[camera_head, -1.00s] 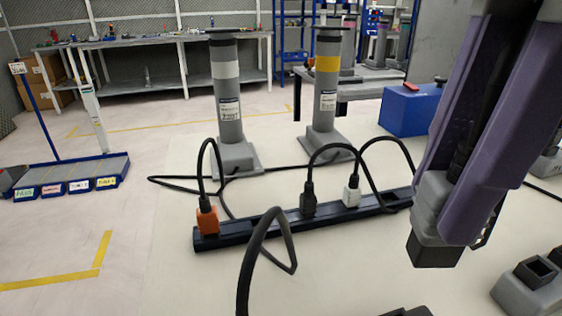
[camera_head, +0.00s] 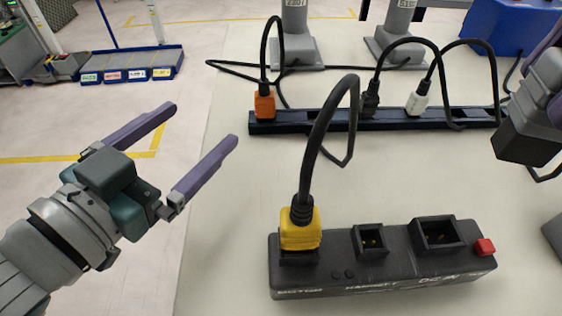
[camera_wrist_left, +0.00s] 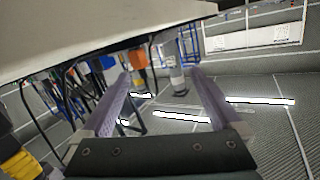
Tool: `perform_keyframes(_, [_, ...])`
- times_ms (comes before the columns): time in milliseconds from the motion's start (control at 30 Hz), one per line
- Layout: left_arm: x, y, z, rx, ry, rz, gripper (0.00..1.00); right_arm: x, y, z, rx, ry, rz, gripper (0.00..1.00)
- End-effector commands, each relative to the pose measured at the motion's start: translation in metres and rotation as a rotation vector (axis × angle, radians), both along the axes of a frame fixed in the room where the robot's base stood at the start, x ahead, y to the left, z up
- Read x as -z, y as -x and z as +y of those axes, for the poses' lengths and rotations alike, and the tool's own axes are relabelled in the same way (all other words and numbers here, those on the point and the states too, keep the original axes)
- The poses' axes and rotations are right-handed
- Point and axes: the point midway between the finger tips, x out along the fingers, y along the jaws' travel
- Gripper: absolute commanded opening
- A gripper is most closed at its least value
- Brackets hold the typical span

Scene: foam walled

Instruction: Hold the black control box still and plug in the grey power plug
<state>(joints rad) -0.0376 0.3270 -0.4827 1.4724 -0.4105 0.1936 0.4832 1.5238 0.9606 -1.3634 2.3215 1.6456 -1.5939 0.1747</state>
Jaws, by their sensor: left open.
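The black control box (camera_head: 385,277) lies on the near table, with a yellow plug (camera_head: 301,230) in its left socket, two open sockets and a red button at its right end. My left gripper (camera_head: 203,125) is open and empty, to the left of and beyond the box, near the table's left edge. Its two purple fingers also show in the left wrist view (camera_wrist_left: 160,95). At the right edge, purple fingertips of my right gripper (camera_head: 556,105) are around the grey power plug (camera_head: 545,85), its dark front end pointing down above the table. The rest of that gripper is cut off.
A black power strip (camera_head: 390,120) with orange, dark and white plugs lies behind the box. A thick cable arches up from the yellow plug. Two post bases and a blue case (camera_head: 500,22) stand farther back. The table (camera_head: 225,220) is clear left of the box.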

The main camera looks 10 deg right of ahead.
Motion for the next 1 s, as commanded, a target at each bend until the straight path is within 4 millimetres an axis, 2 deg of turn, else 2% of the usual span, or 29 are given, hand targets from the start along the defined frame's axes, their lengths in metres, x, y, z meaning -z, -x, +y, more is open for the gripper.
perform_keyframes(100, [0.001, 0.011, -0.017, 0.203, 0.028, -0.072, 0.97, 0.000, 0.000, 0.000, 0.000, 0.000, 0.000, 0.00])
perform_keyframes(233, [0.006, 0.037, -0.026, 0.443, 0.068, -0.097, 0.97, 0.000, 0.000, 0.000, 0.000, 0.000, 0.000, 0.00])
perform_keyframes(367, [0.012, 0.070, -0.019, 0.675, 0.108, -0.065, 0.97, 0.000, 0.000, 0.000, 0.000, 0.000, 0.000, 0.00])
perform_keyframes(500, [0.015, 0.103, -0.001, 0.873, 0.151, 0.008, 0.97, 0.000, 0.000, 0.000, 0.000, 0.000, 0.000, 0.00])
perform_keyframes(600, [0.015, 0.120, 0.013, 0.965, 0.175, 0.060, 0.97, 0.000, 0.000, 0.000, 0.000, 0.000, 0.000, 0.00])
perform_keyframes(767, [0.013, 0.134, 0.024, 1.041, 0.201, 0.106, 0.97, 0.000, 0.000, 0.000, 0.000, 0.000, 0.000, 0.00])
perform_keyframes(867, [0.012, 0.137, 0.019, 1.054, 0.206, 0.112, 0.97, 0.000, 0.000, 0.000, 0.000, 0.000, 0.000, 0.00])
perform_keyframes(1000, [0.011, 0.139, -0.002, 1.056, 0.208, 0.109, 0.97, 0.000, 0.000, 0.000, 0.000, 0.000, 0.000, 0.00])
